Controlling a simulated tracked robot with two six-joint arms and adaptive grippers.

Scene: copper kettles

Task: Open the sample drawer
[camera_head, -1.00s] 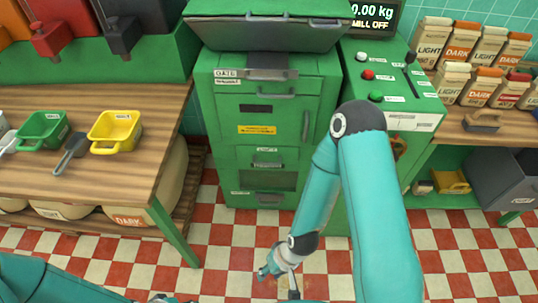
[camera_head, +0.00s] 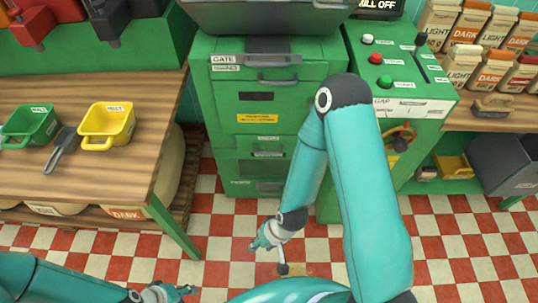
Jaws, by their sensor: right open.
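The green cabinet (camera_head: 216,140) stands in the middle. Its front has an upper drawer with a grey handle (camera_head: 277,80), a yellow label, and a lower drawer (camera_head: 268,146) with a small label and a handle. A further handle sits near the floor (camera_head: 270,187). The small labels are too blurred to tell which drawer is the sample one; all fronts look shut. My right gripper (camera_head: 262,240) is open and empty, low before the cabinet and apart from it. My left gripper (camera_head: 174,292) is at the bottom edge, partly cut off, its jaws unclear.
A wooden table (camera_head: 85,185) with a green scoop (camera_head: 30,125) and a yellow scoop (camera_head: 107,124) stands left. A control box (camera_head: 385,70) with coloured buttons and a shelf of paper bags (camera_head: 460,65) are right.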

